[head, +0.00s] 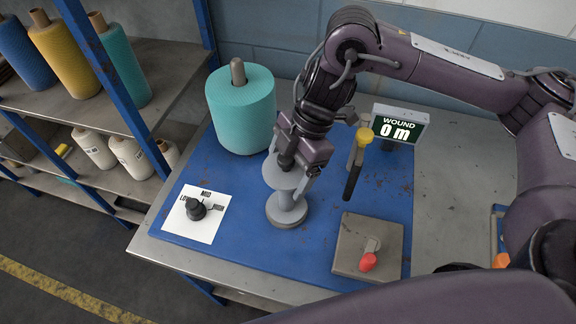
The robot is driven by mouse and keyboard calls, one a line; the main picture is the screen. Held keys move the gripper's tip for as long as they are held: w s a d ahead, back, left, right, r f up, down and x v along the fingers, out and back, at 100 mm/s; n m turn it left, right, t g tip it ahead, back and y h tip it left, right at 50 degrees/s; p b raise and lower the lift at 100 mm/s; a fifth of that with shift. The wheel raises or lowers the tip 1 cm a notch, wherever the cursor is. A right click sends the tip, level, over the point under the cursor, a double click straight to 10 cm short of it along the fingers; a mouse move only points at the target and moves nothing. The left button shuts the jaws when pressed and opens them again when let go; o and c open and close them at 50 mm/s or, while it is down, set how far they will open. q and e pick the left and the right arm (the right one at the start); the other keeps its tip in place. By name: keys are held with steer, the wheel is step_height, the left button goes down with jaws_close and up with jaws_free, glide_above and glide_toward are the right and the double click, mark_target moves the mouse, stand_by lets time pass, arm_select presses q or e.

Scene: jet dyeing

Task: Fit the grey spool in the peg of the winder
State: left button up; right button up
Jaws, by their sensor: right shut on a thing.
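The grey spool (287,198), with a wide flange at top and bottom, stands upright over the blue plate of the winder (240,225). My right gripper (289,178) comes down from above, its fingers shut on the upper part of the spool. The winder's peg is not visible; the spool and gripper may hide it. I cannot tell whether the spool's lower flange touches the plate or sits around the peg. My left gripper is not in view.
A teal yarn cone (241,110) stands behind left of the spool. A yellow-topped guide (363,137) and a "WOUND 0 m" display (400,124) stand right. A dial panel (197,213) and a red-handled lever box (368,246) are in front. A yarn shelf (150,75) is left.

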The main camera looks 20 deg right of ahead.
stand_by(0.4)
steer(key=o, duration=1.2)
steer(key=shift+p+v, duration=0.3)
steer(key=shift+v, duration=3.6)
